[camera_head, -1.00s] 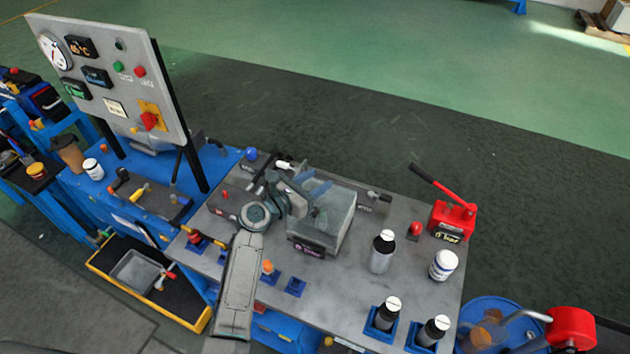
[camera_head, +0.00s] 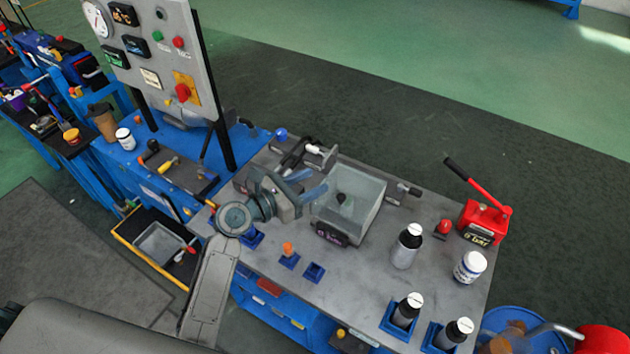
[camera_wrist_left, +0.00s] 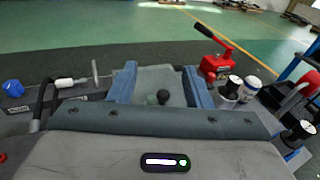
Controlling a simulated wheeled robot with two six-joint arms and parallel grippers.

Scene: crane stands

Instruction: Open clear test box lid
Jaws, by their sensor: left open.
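The clear test box (camera_head: 366,208) stands on the grey bench top, with a dark label block on its front. A dark knob (camera_head: 341,198) shows at the box; in the left wrist view the knob (camera_wrist_left: 163,97) is between my fingers, with a pale clear panel behind it. I cannot tell surely whether the lid is fully down. My left gripper (camera_head: 306,184) is open, its blue fingers at the left side of the box, pointing toward the knob. It also shows in the left wrist view (camera_wrist_left: 160,86). Nothing is held. My right gripper is not in view.
A red hand pump (camera_head: 484,222) with a raised lever stands at the right. The panel board (camera_head: 165,60) rises at the left.

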